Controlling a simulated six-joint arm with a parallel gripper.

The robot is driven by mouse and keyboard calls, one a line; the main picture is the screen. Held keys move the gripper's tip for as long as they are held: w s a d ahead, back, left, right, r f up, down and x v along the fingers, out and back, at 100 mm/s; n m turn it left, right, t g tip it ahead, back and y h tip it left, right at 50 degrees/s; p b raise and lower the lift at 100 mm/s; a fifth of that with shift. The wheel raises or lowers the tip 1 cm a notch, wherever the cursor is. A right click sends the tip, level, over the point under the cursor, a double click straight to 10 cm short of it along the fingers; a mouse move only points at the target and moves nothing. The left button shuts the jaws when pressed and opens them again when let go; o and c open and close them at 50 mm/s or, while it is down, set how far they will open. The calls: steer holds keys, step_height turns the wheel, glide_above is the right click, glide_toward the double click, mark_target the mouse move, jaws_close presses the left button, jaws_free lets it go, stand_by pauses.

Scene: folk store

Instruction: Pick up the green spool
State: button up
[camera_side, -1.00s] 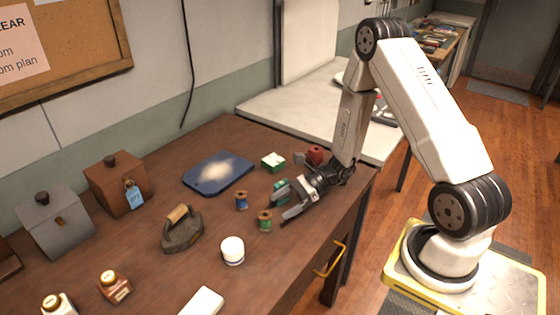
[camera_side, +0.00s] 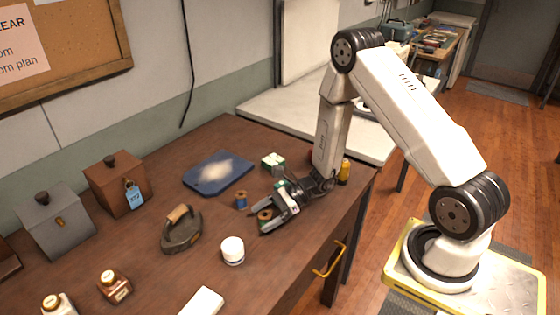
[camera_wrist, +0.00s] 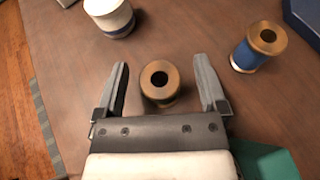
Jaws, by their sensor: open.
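The green spool (camera_side: 265,216) stands upright on the brown table and is partly hidden by my gripper in the side view. In the wrist view the spool (camera_wrist: 160,82) shows its wooden top with a dark hole; its green thread is barely visible. My gripper (camera_wrist: 165,78) is open, low over the table, with one finger on each side of the spool. Neither finger clearly touches it. In the side view my gripper (camera_side: 264,212) reaches in from the right.
A blue spool (camera_side: 241,201) stands close by, also in the wrist view (camera_wrist: 258,46). A white jar (camera_side: 232,251), a dark iron (camera_side: 182,232), a blue tray (camera_side: 205,187) and a green-and-white box (camera_side: 273,163) stand around.

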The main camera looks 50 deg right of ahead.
mark_target(259, 217)
steer(key=shift+x, duration=0.95)
jaws_close()
steer(key=shift+r, duration=4.95)
